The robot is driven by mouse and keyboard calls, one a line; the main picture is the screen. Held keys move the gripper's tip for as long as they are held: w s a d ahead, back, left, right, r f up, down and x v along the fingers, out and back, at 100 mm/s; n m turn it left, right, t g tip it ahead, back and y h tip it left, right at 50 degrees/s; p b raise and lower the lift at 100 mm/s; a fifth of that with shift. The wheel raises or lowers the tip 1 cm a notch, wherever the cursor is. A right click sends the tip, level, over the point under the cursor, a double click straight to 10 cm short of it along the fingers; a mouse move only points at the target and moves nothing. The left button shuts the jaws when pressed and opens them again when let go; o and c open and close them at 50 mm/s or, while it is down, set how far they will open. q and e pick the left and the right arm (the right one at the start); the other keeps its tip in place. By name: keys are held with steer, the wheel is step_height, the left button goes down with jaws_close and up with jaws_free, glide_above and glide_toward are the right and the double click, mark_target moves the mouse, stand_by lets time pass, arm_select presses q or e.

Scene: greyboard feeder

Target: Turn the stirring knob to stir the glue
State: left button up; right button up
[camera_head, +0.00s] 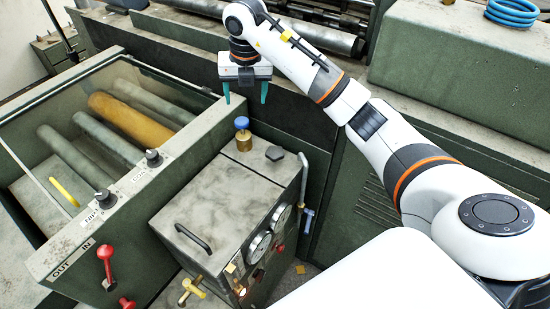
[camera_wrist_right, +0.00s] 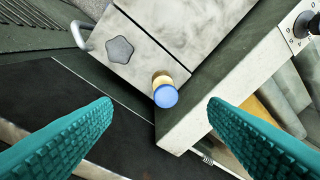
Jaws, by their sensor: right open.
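No label tells which is the stirring knob. My right gripper (camera_head: 245,96) is open and empty, with teal fingers pointing down, above and behind the box. In the right wrist view the blue cap (camera_wrist_right: 166,96) shows between the open fingertips (camera_wrist_right: 160,104), apart from them. The star knob (camera_wrist_right: 120,49) lies above and left of it there. My left gripper is out of view.
A glass-covered roller unit (camera_head: 188,150) stands left of the box, with black knobs (camera_head: 153,158) and a red lever (camera_head: 105,254). The box has a black handle (camera_head: 192,238), gauges (camera_head: 259,247) and a yellow tap (camera_head: 190,289). A side pipe (camera_head: 303,180) runs along its right.

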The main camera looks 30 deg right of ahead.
steer(key=s+f+n+b, duration=0.15)
steer(key=n+b, duration=0.45)
steer(key=n, duration=0.7)
steer(key=n+g+b, duration=0.2)
steer(key=n+b, duration=0.6)
steer(key=n, duration=1.1)
glide_above(275, 152)
step_height(275, 152, down, 4)
step_height(275, 152, down, 11)
steer(key=shift+w+r+p, duration=0.1)
steer(key=shift+r+p, duration=0.05)
steer(key=shift+p, duration=0.8)
